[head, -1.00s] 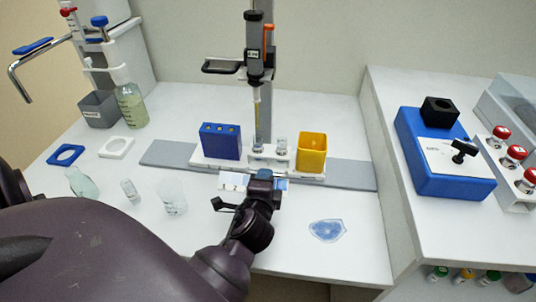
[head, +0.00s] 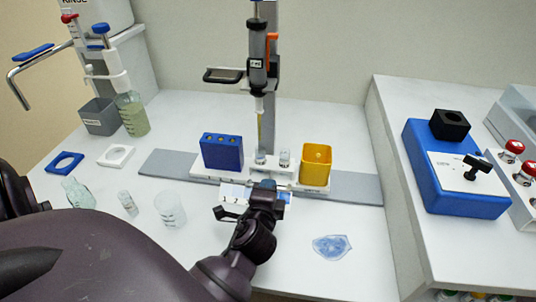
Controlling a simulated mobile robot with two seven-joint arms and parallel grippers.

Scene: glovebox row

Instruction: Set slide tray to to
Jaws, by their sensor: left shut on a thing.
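The white slide tray (head: 205,173) sits on a long grey rail (head: 355,188). It carries a blue block with holes (head: 222,152), two small vials (head: 272,158) and a yellow open box (head: 316,164). A pipette (head: 258,65) on a vertical stand points down above the vials. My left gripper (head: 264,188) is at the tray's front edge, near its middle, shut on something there. The gripper hides the part it holds, which I take to be the tray's front. My right gripper is not in view.
A clear beaker (head: 170,210), a small vial (head: 127,203) and a flask (head: 78,193) stand front left. A blue patch (head: 331,248) lies front right. A blue device (head: 450,175) stands on the right bench. The counter right of my left gripper is mostly clear.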

